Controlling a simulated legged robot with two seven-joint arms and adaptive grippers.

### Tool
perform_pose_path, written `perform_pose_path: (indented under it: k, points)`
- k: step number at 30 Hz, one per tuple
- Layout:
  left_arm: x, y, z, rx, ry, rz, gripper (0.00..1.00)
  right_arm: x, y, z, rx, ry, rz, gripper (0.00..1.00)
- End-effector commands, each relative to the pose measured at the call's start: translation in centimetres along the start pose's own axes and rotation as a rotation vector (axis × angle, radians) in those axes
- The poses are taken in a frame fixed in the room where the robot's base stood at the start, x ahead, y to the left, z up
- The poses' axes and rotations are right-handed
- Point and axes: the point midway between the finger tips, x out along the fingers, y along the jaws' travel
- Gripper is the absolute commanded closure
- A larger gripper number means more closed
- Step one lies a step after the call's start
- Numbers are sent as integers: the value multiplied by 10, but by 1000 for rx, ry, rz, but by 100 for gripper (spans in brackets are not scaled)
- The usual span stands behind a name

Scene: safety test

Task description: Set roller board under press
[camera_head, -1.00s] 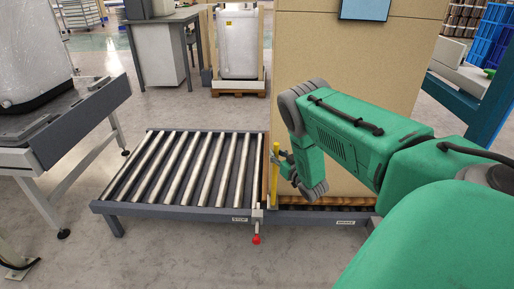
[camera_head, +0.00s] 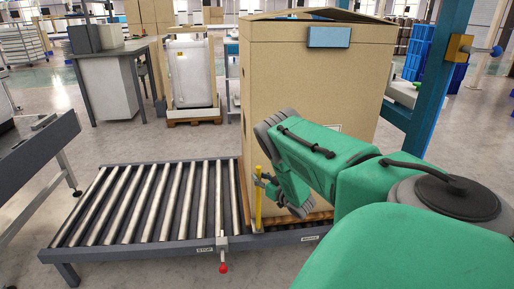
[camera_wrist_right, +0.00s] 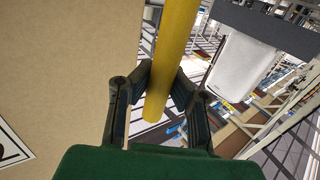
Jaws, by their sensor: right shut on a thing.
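A low grey roller board (camera_head: 75,240) with several metal rollers stands on the floor at the left and middle of the head view. A tall cardboard box (camera_head: 285,95) stands upright at its right end. A yellow upright bar (camera_head: 259,210) stands at the box's near left corner. My right gripper (camera_head: 264,182) is shut on this bar. In the right wrist view, the yellow bar (camera_wrist_right: 172,55) runs between the fingers (camera_wrist_right: 157,100), with the box face to the left. My left gripper is not in view. I cannot pick out a press with certainty.
A blue post (camera_head: 440,75) rises at the right behind the box. A red knob (camera_head: 223,268) hangs at the roller board's front edge. A grey table frame (camera_head: 40,150) stands at the left. A white container (camera_head: 190,75) stands on a pallet behind. Bare floor lies between.

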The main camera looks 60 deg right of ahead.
Motion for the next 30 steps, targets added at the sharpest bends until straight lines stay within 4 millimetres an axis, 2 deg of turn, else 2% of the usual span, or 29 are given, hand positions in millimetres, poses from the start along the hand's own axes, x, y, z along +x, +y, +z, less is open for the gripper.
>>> perform_pose_path:
  k: [2, 3, 4, 5, 14, 17, 20, 30]
  points:
    - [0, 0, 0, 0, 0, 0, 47, -5, 3, 4, -1, -13, 5, 100]
    - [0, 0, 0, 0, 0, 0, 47, -5, 3, 4, -1, -13, 5, 75]
    - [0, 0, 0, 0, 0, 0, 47, -5, 3, 4, -1, -12, 6, 64]
    - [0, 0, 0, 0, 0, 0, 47, -5, 3, 4, -1, -12, 6, 61]
    - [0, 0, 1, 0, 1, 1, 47, -3, 3, 2, -1, -6, 5, 61]
    - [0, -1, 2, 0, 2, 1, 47, -10, 3, 2, -1, -7, 6, 61]
    - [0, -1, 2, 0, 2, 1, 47, -24, 3, 2, -1, -8, 7, 61]
    - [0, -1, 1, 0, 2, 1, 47, -95, 4, 4, 1, -11, 8, 61]
